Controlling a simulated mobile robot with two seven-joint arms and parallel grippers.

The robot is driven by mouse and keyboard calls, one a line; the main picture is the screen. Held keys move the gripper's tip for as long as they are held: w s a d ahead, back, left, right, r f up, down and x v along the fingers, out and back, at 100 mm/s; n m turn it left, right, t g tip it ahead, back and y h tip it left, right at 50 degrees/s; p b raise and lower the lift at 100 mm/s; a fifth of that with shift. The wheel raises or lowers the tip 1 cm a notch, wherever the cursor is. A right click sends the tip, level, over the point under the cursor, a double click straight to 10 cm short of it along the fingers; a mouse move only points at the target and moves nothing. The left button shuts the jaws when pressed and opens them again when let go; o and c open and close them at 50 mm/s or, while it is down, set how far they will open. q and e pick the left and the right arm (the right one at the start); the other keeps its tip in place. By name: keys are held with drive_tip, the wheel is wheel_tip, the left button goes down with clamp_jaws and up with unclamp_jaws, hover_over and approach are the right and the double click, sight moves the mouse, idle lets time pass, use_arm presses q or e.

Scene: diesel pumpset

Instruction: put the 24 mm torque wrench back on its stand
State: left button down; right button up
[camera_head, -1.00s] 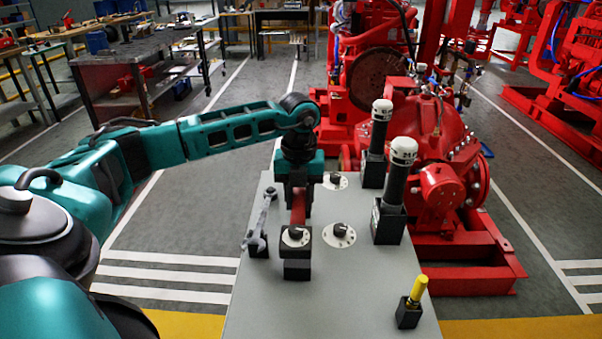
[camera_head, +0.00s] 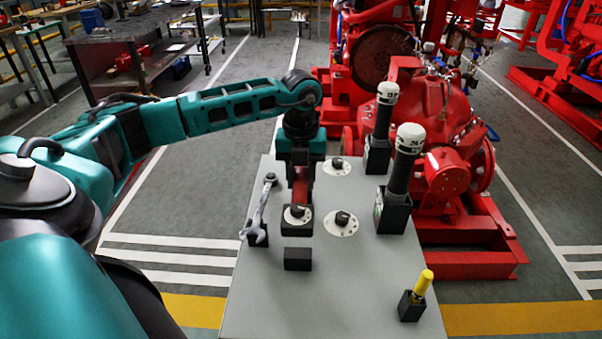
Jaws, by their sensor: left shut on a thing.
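The torque wrench with a white cap (camera_head: 410,138), whose marking looks like 24, stands tilted slightly right in its black stand (camera_head: 393,214) on the right of the grey tabletop. Another white-capped wrench (camera_head: 386,95) stands behind it in a black stand (camera_head: 377,160). My left gripper (camera_head: 300,180) points down left of both wrenches, apart from them. It is shut on a red and black piece with a round white face (camera_head: 297,215); I cannot tell what this piece is. The fingertips are partly hidden. My right gripper is out of view.
A black block (camera_head: 298,260) stands just in front of the held piece. A grey spanner (camera_head: 261,212) leans on a block at left. White discs with black knobs (camera_head: 341,223) lie mid-table. A yellow-handled tool (camera_head: 424,282) stands front right. The red pumpset (camera_head: 420,105) is behind.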

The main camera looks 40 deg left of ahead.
use_arm(q)
wheel_tip(320, 180, down, 4)
drive_tip(key=shift+f+b, duration=0.15)
drive_tip(key=shift+b, duration=1.05)
drive_tip(key=shift+f, duration=0.35)
drive_tip(key=shift+f+b, duration=0.25)
drive_tip(key=shift+b, duration=0.1)
drive_tip(key=shift+f, duration=0.2)
drive_tip(key=shift+r, duration=0.1)
drive_tip(key=shift+f+b, duration=0.45)
drive_tip(key=shift+f, duration=0.6)
drive_tip(key=c, duration=0.9)
unclamp_jaws()
drive_tip(key=shift+o, duration=1)
